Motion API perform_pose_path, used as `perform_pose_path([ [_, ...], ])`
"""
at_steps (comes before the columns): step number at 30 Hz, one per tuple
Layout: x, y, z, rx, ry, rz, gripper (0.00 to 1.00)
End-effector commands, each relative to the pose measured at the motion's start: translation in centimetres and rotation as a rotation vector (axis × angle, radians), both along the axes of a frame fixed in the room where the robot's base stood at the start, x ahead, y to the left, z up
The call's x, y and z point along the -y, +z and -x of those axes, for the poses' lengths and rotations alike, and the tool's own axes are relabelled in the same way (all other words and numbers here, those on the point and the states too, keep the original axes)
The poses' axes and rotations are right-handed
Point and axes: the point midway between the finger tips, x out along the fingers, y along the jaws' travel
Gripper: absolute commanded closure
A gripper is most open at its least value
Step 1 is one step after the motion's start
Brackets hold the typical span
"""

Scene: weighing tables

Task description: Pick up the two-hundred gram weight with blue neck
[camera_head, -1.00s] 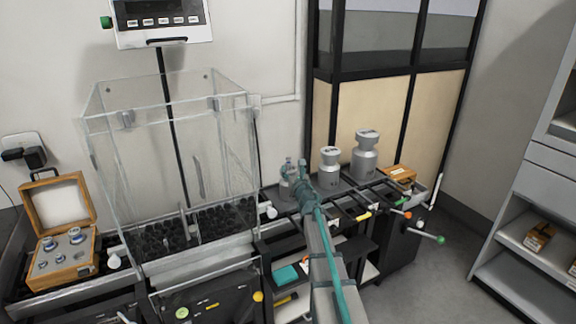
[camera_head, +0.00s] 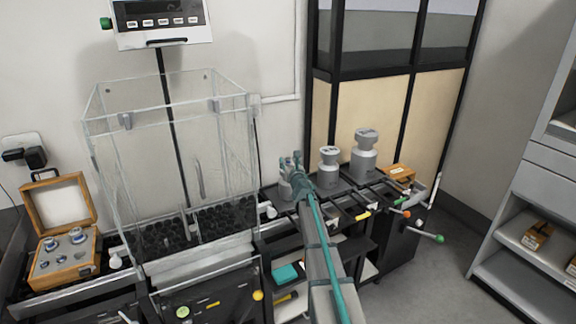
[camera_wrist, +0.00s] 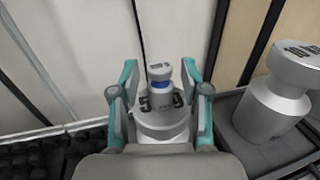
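In the wrist view, a small silver weight with a blue neck (camera_wrist: 160,84) stands upright between my gripper's (camera_wrist: 161,82) two fingers. The fingers are apart, with a visible gap on each side of it. A larger silver weight (camera_wrist: 163,127) with dark digits lies below and behind it; I cannot tell whether the small one stands on it or in front of it. The small weight's own mark is not readable. In the head view, my gripper (camera_head: 290,162) is at the left end of the row of big weights and covers most of this spot.
Two big silver weights (camera_head: 328,166) (camera_head: 364,155) stand to the right; one also shows close to my right finger in the wrist view (camera_wrist: 270,108). A glass case (camera_head: 165,150) is at left. An open wooden box (camera_head: 62,272) holding several small weights stands at far left.

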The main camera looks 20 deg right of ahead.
Motion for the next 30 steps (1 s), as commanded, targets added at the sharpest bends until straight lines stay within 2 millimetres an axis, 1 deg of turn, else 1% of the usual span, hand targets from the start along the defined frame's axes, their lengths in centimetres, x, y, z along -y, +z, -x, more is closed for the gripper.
perform_pose_path([
  [1, 0.0, 0.0, 0.0, 0.0, 0.0, 0.0, 0.67],
  [7, 0.0, 0.0, 0.0, 0.0, 0.0, 0.0, 1.0],
  [16, 0.0, 0.1, 0.0, 0.001, 0.0, 0.0, 1.0],
  [20, 0.0, 0.4, 0.0, 0.001, 0.0, -0.001, 1.0],
  [24, 0.0, 1.4, 0.0, 0.002, 0.001, 0.0, 1.0],
  [26, 0.0, 2.2, 0.0, 0.002, 0.001, 0.001, 1.0],
  [29, 0.0, 4.0, 0.0, 0.002, 0.0, 0.0, 1.0],
  [30, -0.2, 4.5, 1.0, 0.002, 0.0, 0.0, 1.0],
])
